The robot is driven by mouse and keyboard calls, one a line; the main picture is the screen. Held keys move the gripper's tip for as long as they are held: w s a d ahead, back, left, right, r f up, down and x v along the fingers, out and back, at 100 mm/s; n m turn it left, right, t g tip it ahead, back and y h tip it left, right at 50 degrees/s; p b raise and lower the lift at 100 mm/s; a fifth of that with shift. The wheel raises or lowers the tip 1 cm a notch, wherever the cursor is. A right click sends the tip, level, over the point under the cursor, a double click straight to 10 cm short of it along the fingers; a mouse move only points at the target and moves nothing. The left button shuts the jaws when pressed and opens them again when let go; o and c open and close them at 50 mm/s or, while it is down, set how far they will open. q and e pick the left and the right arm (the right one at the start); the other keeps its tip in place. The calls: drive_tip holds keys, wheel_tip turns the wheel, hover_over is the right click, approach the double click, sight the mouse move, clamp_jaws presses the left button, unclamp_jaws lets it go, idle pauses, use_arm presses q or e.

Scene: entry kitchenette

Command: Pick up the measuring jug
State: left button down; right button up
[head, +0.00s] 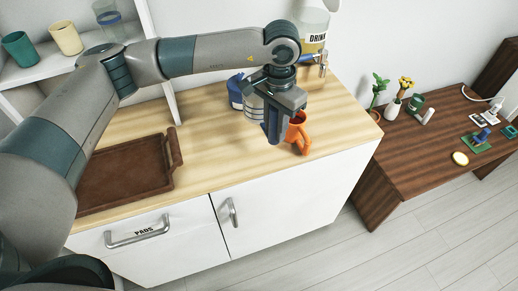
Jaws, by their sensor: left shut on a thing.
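An orange jug-like vessel (297,138) is at the front edge of the wooden counter; I take it to be the measuring jug, though no markings can be read. My left gripper (281,134) points down at it and is shut on it, with its fingers hiding the left side of the vessel. The open rim faces up. I cannot tell whether its base touches the counter. My right gripper is not in view.
A brown tray (122,176) lies left on the counter (215,150). A blue object (235,92) stands behind my gripper, partly hidden. A drink dispenser (314,28) stands at the back. Plants and small items occupy the dark desk (420,150) at right.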

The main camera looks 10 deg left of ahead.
use_arm(q)
drive_tip(key=shift+w+d+r+b, duration=0.45)
drive_tip(key=shift+w+d+r, duration=0.5)
drive_tip(key=shift+w, duration=0.1)
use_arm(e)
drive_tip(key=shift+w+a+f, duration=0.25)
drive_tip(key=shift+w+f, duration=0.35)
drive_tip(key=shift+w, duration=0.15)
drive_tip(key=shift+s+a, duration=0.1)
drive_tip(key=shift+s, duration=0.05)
use_arm(q)
drive_tip(key=s+a+f+n, duration=0.1)
drive_tip(key=s+a+n, duration=0.5)
drive_tip(key=s+a, duration=0.7)
drive_tip(key=shift+s+a+f, duration=0.2)
drive_tip(key=shift+s+a, duration=0.05)
drive_tip(key=shift+a, duration=0.15)
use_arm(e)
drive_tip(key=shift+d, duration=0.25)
